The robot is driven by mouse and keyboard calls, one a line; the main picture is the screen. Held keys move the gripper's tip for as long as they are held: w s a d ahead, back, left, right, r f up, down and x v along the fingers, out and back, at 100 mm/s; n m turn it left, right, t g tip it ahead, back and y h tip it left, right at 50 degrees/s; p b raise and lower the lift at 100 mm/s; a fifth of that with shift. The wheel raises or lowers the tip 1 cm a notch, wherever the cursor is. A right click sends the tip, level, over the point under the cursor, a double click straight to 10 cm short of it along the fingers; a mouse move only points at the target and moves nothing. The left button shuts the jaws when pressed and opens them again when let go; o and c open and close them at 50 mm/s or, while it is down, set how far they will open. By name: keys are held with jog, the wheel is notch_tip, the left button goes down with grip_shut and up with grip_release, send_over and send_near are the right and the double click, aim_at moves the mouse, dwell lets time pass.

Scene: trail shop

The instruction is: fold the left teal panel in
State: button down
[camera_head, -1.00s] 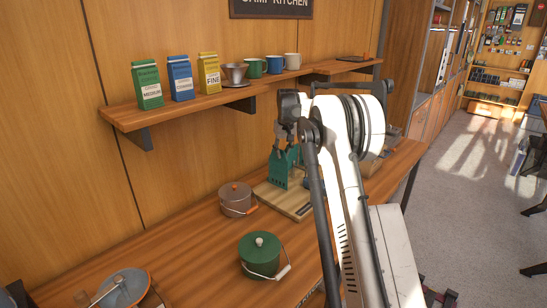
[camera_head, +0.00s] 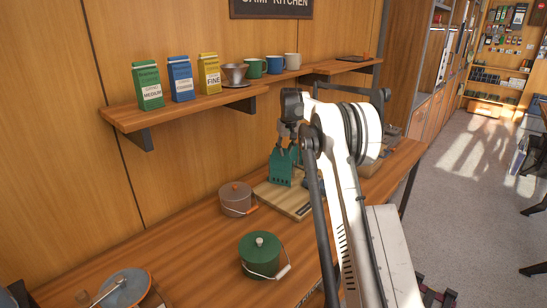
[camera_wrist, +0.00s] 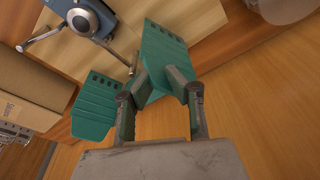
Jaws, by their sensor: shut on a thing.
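The left teal panel (camera_head: 280,170) stands tilted at the left part of a wooden board (camera_head: 288,199) on the counter. It has a row of slots along one edge. My gripper (camera_wrist: 158,80) is shut on this panel by its near end in the wrist view; in the head view the gripper shows above the panel. A second teal panel (camera_wrist: 94,108) lies apart, to the left in the wrist view, and is hidden behind my arm in the head view. A blue-grey burner (camera_wrist: 84,20) with metal arms sits on the board between the panels.
A brown pot (camera_head: 236,199) stands just left of the board and a green pot (camera_head: 260,255) nearer the front. A cardboard box (camera_wrist: 32,92) is beside the second panel. A shelf (camera_head: 190,108) with bags and mugs hangs above. Counter is clear between the pots and wall.

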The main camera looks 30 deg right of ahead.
jog(key=shift+w+d+p, duration=0.4)
jog(key=shift+w+d, duration=0.4)
jog(key=shift+w, duration=0.05)
jog(key=shift+w+d+p, duration=0.25)
jog(key=shift+w+p, duration=0.15)
jog(key=shift+w, duration=0.15)
jog(key=shift+w+d+p, duration=0.2)
jog(key=shift+w+p, duration=0.15)
jog(key=shift+w, duration=0.25)
